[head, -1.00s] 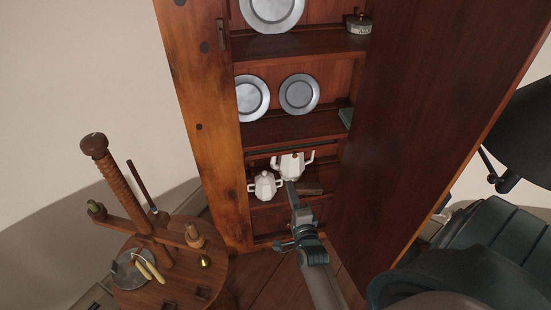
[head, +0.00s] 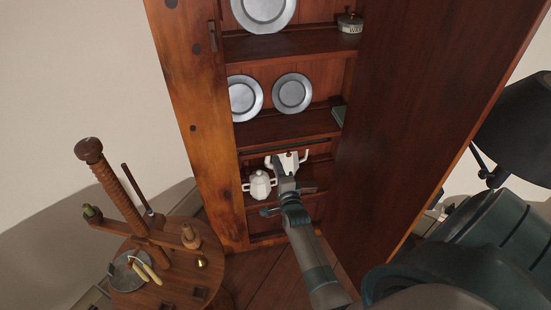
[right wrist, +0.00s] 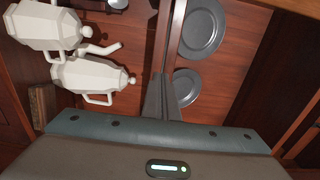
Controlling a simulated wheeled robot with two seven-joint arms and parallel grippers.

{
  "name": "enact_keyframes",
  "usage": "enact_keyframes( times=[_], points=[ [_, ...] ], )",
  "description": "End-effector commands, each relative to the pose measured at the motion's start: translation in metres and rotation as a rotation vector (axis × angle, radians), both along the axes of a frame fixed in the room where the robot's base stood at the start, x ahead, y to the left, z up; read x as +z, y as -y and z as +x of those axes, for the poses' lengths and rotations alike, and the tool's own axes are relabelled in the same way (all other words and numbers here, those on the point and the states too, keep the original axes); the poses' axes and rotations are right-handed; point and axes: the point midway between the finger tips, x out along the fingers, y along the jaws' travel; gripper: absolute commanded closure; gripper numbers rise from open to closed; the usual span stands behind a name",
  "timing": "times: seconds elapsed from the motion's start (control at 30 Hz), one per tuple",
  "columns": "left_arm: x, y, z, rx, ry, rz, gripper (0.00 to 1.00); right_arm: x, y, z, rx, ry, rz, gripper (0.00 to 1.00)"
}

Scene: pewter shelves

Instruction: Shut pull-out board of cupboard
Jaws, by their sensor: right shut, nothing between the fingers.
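The wooden cupboard (head: 185,90) stands open-fronted in the head view. A thin dark board edge (head: 312,145) runs across it just under the shelf below the two plates; I take this as the pull-out board, and cannot tell how far it sticks out. My right gripper (head: 280,163) is shut and empty, in front of the lower opening by the white pots, its tips just below that edge. In the right wrist view its fingers (right wrist: 161,98) point at the lower end of a vertical shelf or board edge (right wrist: 167,45); contact is unclear. My left gripper is out of view.
A white teapot (head: 294,160) and a white lidded pot (head: 259,186) stand close by the right gripper. Pewter plates (head: 292,93) lean on the shelf above. The tall side panel (head: 420,110) bounds the right. A round wooden stand (head: 150,285) is at lower left.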

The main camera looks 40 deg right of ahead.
Motion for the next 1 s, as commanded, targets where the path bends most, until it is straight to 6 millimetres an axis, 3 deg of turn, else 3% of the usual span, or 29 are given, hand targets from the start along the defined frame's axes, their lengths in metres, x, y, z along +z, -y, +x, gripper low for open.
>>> enact_keyframes(
  times=[0.13,0.4,0.73,1.0],
  points=[
    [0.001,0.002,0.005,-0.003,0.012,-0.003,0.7,0.001,0.006,0.016,0.0,0.0,0.0,1.0],
    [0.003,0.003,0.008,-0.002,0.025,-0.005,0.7,0.0,0.01,0.025,0.0,0.0,0.0,1.0],
    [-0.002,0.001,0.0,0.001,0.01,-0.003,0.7,-0.001,0.011,0.027,0.0,0.0,0.0,1.0],
    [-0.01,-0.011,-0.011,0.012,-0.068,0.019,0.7,-0.001,0.02,0.048,-0.001,0.002,0.0,1.0]
  ],
)
